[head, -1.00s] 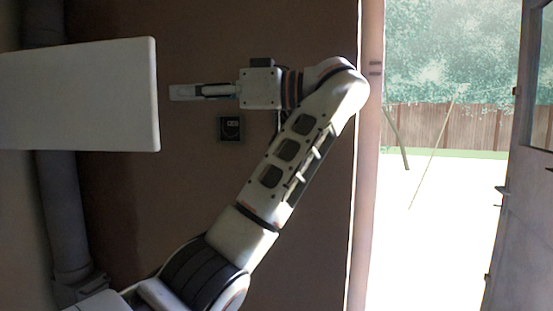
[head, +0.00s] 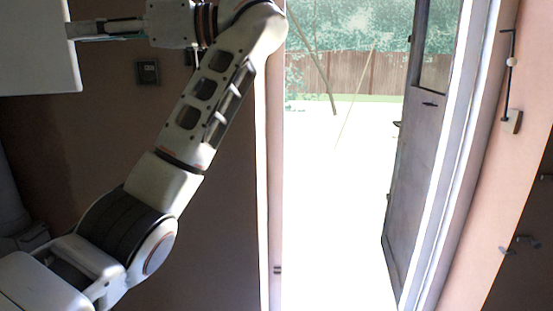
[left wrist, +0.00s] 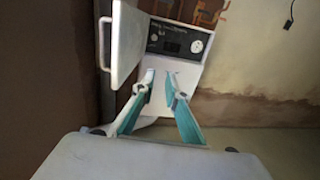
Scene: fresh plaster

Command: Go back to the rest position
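My left gripper (head: 75,30) is at the upper left of the head view, seen side-on, with its tips by the edge of a white panel (head: 30,60). I cannot tell from there whether they touch. In the left wrist view my left gripper (left wrist: 159,76) has its two teal fingers apart with nothing between them. Beyond them is a white box (left wrist: 188,75) with a dark control strip and a white door (left wrist: 127,45) standing open. My right gripper is in neither view.
A dark square wall plate (head: 148,72) is on the brown wall (head: 225,220) behind my arm. A bright doorway (head: 335,200) opens outdoors, with its grey door (head: 415,150) swung open at the right. A wall fitting (head: 512,120) is further right.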

